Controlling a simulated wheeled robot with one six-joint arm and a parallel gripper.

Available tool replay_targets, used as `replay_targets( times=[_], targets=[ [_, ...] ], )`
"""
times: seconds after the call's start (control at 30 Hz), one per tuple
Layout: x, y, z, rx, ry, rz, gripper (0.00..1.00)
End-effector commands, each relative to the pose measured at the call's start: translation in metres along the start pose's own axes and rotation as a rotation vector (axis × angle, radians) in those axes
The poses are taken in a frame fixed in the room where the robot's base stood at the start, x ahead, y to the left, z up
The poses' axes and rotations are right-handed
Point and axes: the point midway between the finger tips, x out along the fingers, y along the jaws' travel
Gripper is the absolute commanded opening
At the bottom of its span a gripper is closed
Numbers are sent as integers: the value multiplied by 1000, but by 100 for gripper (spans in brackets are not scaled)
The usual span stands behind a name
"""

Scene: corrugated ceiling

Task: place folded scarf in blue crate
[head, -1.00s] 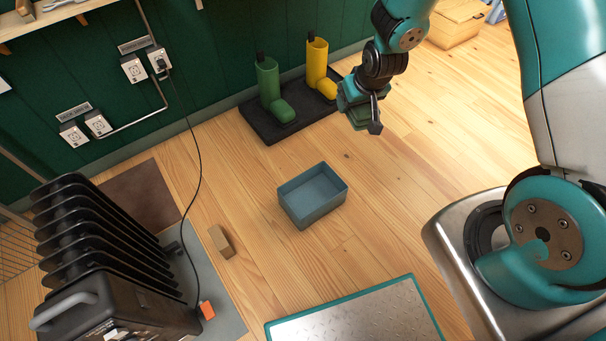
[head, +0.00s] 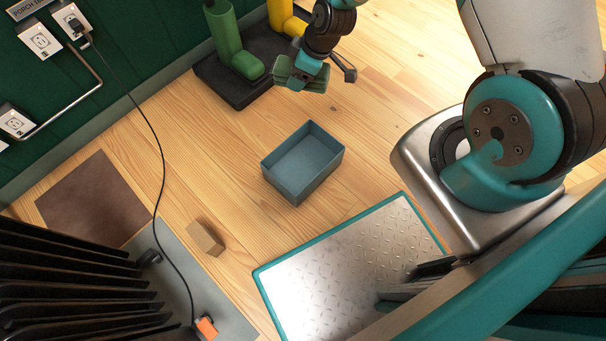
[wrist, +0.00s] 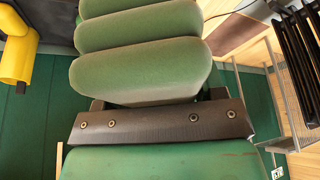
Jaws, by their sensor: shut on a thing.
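The blue crate (head: 303,163) stands upright on the wooden floor in the middle of the head view, and it looks empty. The folded scarf (head: 299,72) is green and hangs in my gripper (head: 318,70), up and beyond the crate in the picture. In the wrist view the scarf (wrist: 140,70) shows as thick green folds close to the camera, with a dark gripper bar across it. My gripper is shut on the scarf. The fingertips are partly hidden by the scarf.
Green boots (head: 236,45) and yellow boots (head: 284,15) stand on a dark tray by the wall. A small wooden block (head: 206,238) lies left of the crate. A black cord (head: 150,130) runs to the floor near a dark rack (head: 70,280).

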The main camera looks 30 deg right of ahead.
Motion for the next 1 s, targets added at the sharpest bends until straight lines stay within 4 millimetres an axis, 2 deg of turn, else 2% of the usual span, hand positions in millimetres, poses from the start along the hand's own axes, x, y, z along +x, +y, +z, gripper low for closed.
replay_targets(
  times=[0.03, 0.2, 0.3, 0.43, 0.6, 0.77, 1.0],
  targets=[
    [41, -6, 16, -84, -1, -38, 38],
    [114, -30, 42, -415, -1, -174, 38],
    [150, -42, 56, -595, -1, -247, 38],
    [185, -56, 70, -784, -2, -324, 38],
    [207, -67, 79, -927, -2, -382, 38],
    [224, -70, 87, -965, -2, -399, 38],
    [287, -70, 113, -963, -3, -399, 38]
  ],
)
